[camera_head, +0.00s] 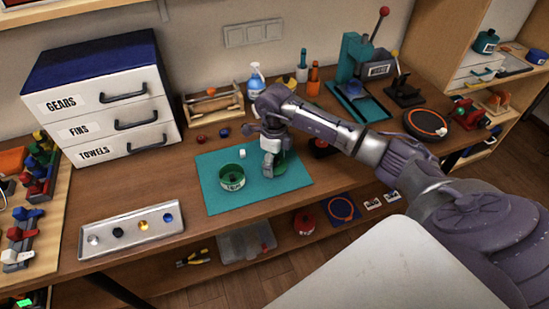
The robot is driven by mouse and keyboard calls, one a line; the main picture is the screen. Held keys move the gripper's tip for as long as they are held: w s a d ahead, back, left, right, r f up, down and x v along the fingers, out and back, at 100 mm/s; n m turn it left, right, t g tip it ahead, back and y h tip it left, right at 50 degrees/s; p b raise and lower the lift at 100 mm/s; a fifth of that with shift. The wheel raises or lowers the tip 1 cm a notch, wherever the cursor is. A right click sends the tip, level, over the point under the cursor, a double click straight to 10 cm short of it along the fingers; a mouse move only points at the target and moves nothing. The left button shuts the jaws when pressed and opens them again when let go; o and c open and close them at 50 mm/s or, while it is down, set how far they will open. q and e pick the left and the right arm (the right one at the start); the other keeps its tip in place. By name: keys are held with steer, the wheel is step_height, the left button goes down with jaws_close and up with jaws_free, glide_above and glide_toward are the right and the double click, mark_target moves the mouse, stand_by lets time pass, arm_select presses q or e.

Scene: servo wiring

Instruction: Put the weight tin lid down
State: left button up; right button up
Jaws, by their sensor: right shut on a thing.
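My right gripper (269,170) is over the right part of a teal mat (218,203), pointing down. It is shut on a green round thing, which looks like the weight tin lid (281,164), at or just above the mat. The gripper hides part of the lid, so I cannot tell whether it touches the mat. The green weight tin (232,183), with a white label, stands open on the mat to the left of the gripper. A small white block (242,154) is on the mat behind the tin. My left gripper is not in view.
A metal tray (150,243) with several small round pieces lies at the front left. A white drawer cabinet (105,105) stands at the back left. A wooden box (213,105) and a teal press (357,75) are behind the mat. The mat's front left part is bare.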

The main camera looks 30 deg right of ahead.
steer(key=shift+f, duration=0.1)
steer(key=o, duration=1.1)
step_height(320, 180, up, 12)
steer(key=b, duration=0.3)
